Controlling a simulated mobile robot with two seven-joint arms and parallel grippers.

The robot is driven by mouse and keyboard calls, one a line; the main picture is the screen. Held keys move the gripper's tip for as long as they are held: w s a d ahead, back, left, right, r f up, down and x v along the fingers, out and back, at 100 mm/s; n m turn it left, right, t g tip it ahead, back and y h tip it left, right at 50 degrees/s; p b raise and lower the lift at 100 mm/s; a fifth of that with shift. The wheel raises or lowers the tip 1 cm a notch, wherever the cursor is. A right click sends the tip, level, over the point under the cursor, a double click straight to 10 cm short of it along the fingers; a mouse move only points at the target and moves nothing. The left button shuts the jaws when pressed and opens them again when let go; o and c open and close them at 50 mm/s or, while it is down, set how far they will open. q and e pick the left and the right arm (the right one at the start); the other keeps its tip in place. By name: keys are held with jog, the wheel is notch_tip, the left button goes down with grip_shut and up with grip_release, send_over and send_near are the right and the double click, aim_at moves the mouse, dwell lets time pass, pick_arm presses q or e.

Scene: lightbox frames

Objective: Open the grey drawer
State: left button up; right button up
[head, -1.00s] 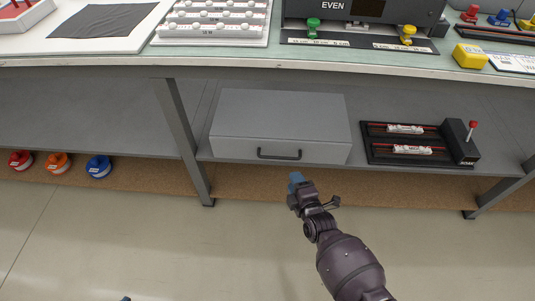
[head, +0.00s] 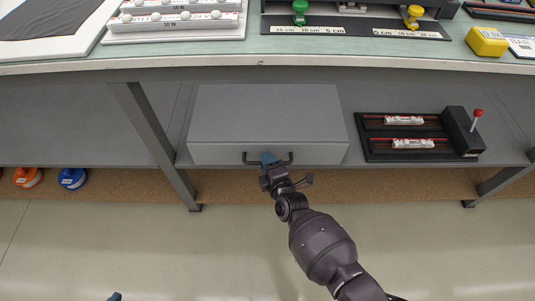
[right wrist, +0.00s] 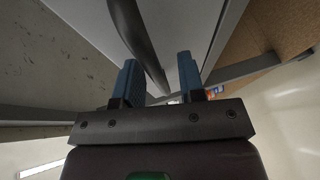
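The grey drawer (head: 265,115) sits on the shelf under the table and looks shut. Its dark bar handle (head: 284,160) is on the front face. The drawer front (right wrist: 185,25) lies beyond the bar. Only a small blue tip of my left gripper (head: 115,296) shows at the bottom edge of the head view.
A black rack with white rolls and a red-knobbed lever (head: 420,137) stands on the shelf right of the drawer. A table leg (head: 155,140) is close on the left. Orange and blue spools (head: 72,178) lie further left. The floor in front is clear.

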jog(key=shift+w+a, duration=0.15)
jog(key=shift+w, duration=0.05)
pick_arm(q)
jog(key=shift+a+f, duration=0.1)
jog(key=shift+s, duration=0.1)
pick_arm(e)
grip_shut()
jog(key=shift+s, duration=0.1)
